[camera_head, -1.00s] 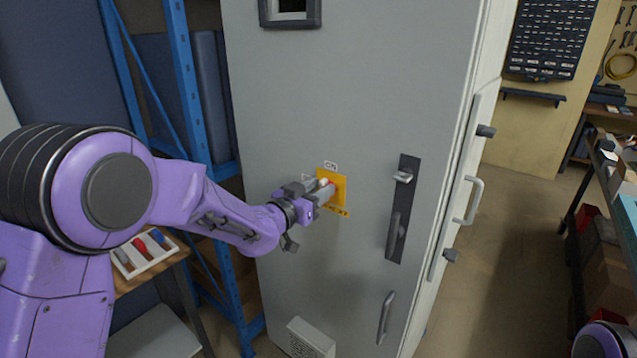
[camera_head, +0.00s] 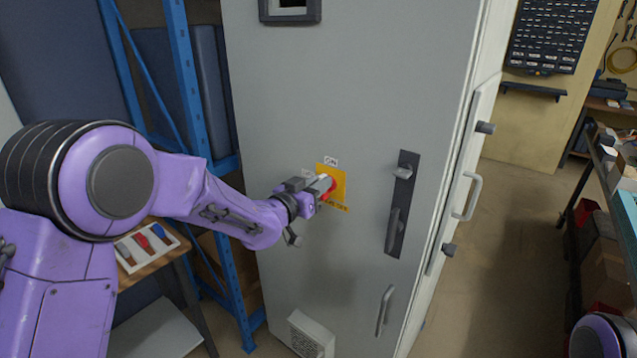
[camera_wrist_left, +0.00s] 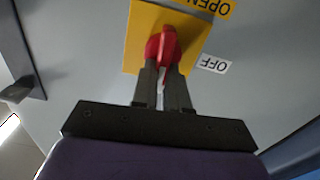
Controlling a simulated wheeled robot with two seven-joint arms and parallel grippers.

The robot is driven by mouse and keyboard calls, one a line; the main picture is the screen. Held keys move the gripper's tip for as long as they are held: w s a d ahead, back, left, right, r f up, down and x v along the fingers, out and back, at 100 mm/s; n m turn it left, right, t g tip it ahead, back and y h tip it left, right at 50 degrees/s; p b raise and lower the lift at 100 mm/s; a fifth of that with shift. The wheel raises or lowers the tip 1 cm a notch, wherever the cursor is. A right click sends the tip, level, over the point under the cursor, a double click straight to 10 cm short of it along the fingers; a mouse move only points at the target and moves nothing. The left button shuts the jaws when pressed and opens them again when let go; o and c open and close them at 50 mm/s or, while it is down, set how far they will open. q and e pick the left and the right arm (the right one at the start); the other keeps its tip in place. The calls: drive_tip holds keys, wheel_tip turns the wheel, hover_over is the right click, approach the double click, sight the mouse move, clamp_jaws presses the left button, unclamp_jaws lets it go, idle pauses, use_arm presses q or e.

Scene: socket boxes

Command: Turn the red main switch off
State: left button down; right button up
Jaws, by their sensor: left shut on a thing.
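The red main switch (camera_head: 329,188) sits on a yellow plate (camera_head: 338,179) on the front of the grey cabinet. An ON label (camera_head: 331,161) is above the plate. In the left wrist view, the red knob (camera_wrist_left: 165,45) is between the fingertips, with the OFF label (camera_wrist_left: 214,65) to its right. My left gripper (camera_head: 325,184) is shut on the knob; it also shows in the left wrist view (camera_wrist_left: 164,70). The fingers hide part of the knob, and I cannot tell exactly where it points. My right gripper is out of view.
The grey cabinet (camera_head: 290,100) has a dark latch handle (camera_head: 397,225) right of the switch and another handle (camera_head: 385,310) lower down. A blue rack (camera_head: 185,80) and a table with a white tray (camera_head: 148,248) stand left. Open floor lies right.

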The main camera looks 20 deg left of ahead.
use_arm(q)
drive_tip(key=shift+w+a+f+n+p, duration=0.1)
drive_tip(key=shift+a+f+n+p, duration=0.25)
drive_tip(key=shift+n, duration=2.5)
drive_tip(key=shift+w+a+f+n+p, duration=0.15)
drive_tip(key=shift+n+p, duration=0.35)
drive_tip(key=shift+n, duration=2.3)
drive_tip(key=shift+w+a+f+n+p, duration=0.1)
drive_tip(key=shift+a+f+n+p, duration=0.3)
drive_tip(key=shift+n, duration=2.45)
drive_tip(key=shift+d+r, duration=0.1)
drive_tip(key=shift+d, duration=0.1)
drive_tip(key=c, duration=1.1)
unclamp_jaws()
drive_tip(key=shift+c, duration=0.2)
